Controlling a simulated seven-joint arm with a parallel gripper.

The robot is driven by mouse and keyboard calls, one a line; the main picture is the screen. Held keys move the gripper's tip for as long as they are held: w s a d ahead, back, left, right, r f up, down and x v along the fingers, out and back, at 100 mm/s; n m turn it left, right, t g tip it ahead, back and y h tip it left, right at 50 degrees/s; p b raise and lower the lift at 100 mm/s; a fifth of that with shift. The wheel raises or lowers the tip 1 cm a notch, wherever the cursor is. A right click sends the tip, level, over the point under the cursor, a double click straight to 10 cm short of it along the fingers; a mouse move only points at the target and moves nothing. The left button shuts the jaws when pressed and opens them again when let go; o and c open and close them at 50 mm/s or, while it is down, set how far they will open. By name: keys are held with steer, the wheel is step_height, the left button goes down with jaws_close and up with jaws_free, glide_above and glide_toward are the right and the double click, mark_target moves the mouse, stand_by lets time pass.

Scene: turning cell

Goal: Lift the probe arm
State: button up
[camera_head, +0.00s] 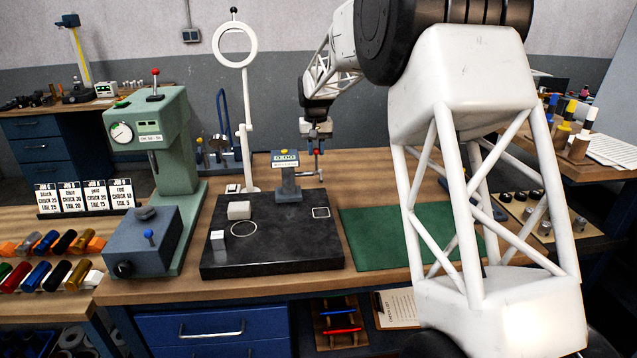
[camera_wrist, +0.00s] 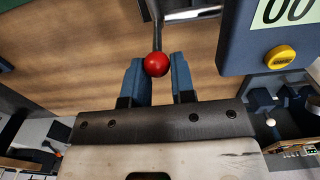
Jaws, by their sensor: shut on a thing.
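The gauge (camera_head: 285,158) is a dark blue-grey stand with a green display and a yellow button, at the back of a black plate (camera_head: 270,262). Its display (camera_wrist: 290,12) is partly in the wrist view at the upper right. A thin grey rod, the probe arm's lever (camera_wrist: 158,30), ends in a red ball knob (camera_wrist: 156,64). The knob also shows small in the head view (camera_head: 317,152). My gripper (camera_wrist: 158,76) has its two blue fingers on either side of the knob and is shut on it. In the head view my gripper (camera_head: 316,138) is right of the gauge.
Small light blocks (camera_head: 239,210) lie on the black plate. A green press (camera_head: 165,130) and a grey-blue box (camera_head: 145,240) stand to the left. A ring magnifier on a white post (camera_head: 244,130) rises behind. A green mat (camera_head: 385,240) lies clear to the right.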

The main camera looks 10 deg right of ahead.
steer(key=shift+w, duration=0.1)
steer(key=shift+w+d+f, duration=0.1)
steer(key=shift+w, duration=0.65)
steer(key=o, duration=0.4)
steer(key=shift+c, duration=0.2)
step_height(320, 180, up, 9)
stand_by(1.3)
stand_by(0.3)
